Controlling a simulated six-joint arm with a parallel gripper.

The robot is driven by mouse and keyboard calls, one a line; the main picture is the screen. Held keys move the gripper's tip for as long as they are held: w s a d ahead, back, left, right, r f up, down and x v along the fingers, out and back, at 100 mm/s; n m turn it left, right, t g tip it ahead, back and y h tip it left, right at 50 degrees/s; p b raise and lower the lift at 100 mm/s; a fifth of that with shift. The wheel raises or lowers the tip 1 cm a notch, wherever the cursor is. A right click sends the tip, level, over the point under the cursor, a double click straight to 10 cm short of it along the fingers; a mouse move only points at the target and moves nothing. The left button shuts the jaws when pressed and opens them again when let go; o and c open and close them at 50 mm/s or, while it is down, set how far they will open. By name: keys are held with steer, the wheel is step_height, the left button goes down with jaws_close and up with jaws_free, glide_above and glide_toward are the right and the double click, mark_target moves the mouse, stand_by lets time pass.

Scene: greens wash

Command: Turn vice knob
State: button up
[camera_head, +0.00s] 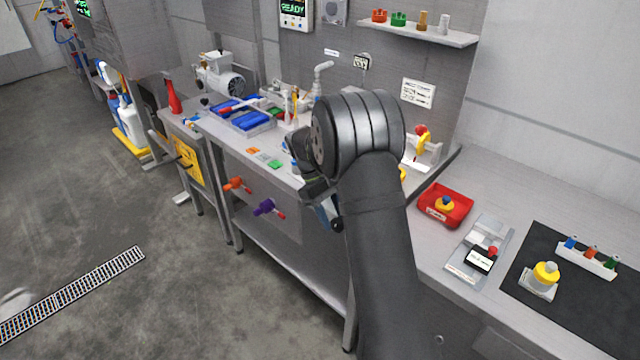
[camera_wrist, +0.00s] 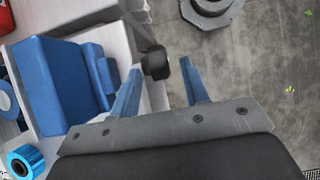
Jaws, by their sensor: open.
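The blue vice (camera_wrist: 58,85) fills the left of the wrist view on a pale bench surface. The vice knob (camera_wrist: 155,64) is a small black end on a dark bar, beyond the bench edge. My gripper (camera_wrist: 161,72) is open, with its two blue fingers on either side of the knob. A gap shows between the knob and the right finger. The left finger is closer to the knob; I cannot tell if it touches. In the head view my gripper (camera_head: 322,200) is at the bench's front edge, and my arm hides most of the vice.
A red tray (camera_head: 462,212) and a grey device (camera_head: 478,268) sit right of my arm. Orange (camera_head: 236,185) and purple (camera_head: 265,208) valve handles stick out from the bench front. The floor (camera_head: 110,220) in front is mostly clear. A blue ring (camera_wrist: 25,160) lies near the vice.

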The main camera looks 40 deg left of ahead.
steer(key=v, duration=1.5)
steer(key=shift+a+r, duration=0.2)
steer(key=x, duration=1.7)
steer(key=shift+d+f, duration=0.2)
steer(key=shift+r, duration=0.1)
steer(key=shift+d+f, duration=0.15)
steer(key=shift+f, duration=0.1)
steer(key=shift+r+y, duration=0.3)
steer(key=shift+y, duration=0.4)
steer(key=y, duration=0.4)
steer(key=shift+d+r+y, duration=0.1)
steer(key=shift+d+y, duration=0.15)
steer(key=shift+y, duration=0.15)
step_height(320, 180, up, 15)
steer(key=shift+r, duration=0.15)
stand_by(0.8)
steer(key=shift+o, duration=0.2)
steer(key=shift+a, duration=0.1)
